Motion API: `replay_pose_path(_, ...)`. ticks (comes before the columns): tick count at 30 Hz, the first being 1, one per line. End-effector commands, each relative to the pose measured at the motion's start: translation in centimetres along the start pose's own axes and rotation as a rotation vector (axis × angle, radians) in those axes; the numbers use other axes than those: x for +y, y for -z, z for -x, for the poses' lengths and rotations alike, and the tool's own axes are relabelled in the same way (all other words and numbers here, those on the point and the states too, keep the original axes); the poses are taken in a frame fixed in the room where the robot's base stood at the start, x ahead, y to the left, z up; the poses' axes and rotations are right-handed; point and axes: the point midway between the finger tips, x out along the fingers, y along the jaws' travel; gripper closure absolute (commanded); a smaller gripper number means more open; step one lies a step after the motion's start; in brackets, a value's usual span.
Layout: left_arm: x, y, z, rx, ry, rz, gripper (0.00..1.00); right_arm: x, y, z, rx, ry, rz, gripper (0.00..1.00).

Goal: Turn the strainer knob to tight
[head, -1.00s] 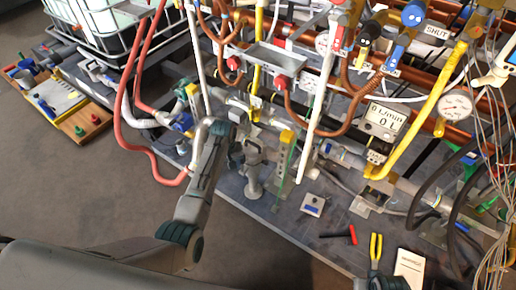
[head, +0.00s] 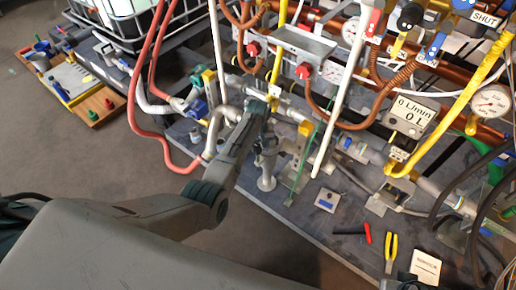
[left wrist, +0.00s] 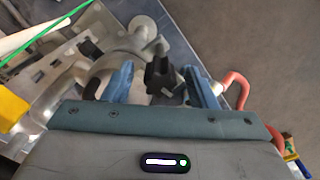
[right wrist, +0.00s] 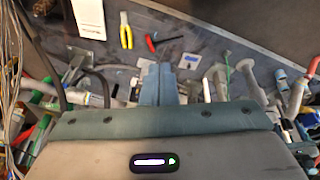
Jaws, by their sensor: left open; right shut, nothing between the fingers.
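A dark knob-like part (left wrist: 160,75), apparently the strainer knob, shows in the left wrist view. It lies between the two blue fingers of my left gripper (left wrist: 160,86), which is open with gaps visible on both sides. Whether a finger touches it I cannot tell. In the head view my left gripper (head: 262,112) is at the pipework above a grey metal stand (head: 267,170), and the arm hides the knob. My right gripper (right wrist: 157,85) is shut and empty in the right wrist view, above the bench with its tools.
Yellow pliers (head: 391,253), a red-and-black tool (head: 362,236) and a white booklet (head: 425,266) lie at the bench's front right. A red hose (head: 135,110) loops left of my left arm. Red-knobbed copper pipes (head: 303,71) stand behind the left gripper.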

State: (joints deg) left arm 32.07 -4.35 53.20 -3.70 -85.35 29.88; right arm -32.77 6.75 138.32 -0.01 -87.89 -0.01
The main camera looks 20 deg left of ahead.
Motion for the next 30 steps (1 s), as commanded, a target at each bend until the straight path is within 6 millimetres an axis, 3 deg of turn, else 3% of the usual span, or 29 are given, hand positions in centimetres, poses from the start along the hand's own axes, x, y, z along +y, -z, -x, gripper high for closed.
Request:
replay_pose_path(10, 0.0, 0.0, -0.4, 0.000, 0.000, 0.000, 0.48, 0.0, 0.0, 0.4, 0.000, 0.000, 0.000, 1.00)
replay_pose_path(17, 0.0, 0.0, -0.4, 0.000, 0.000, 0.000, 0.93, 0.0, -0.1, 0.3, -0.001, 0.000, 0.000, 1.00)
replay_pose_path(26, 0.0, 0.0, -0.3, 0.000, 0.000, -0.029, 0.93, 0.0, 0.1, 0.1, 0.005, 0.000, 0.000, 1.00)
replay_pose_path(30, -0.1, 0.0, -0.1, -0.001, 0.001, -0.088, 0.93, 0.0, -0.1, -2.6, -0.021, 0.002, -0.004, 1.00)
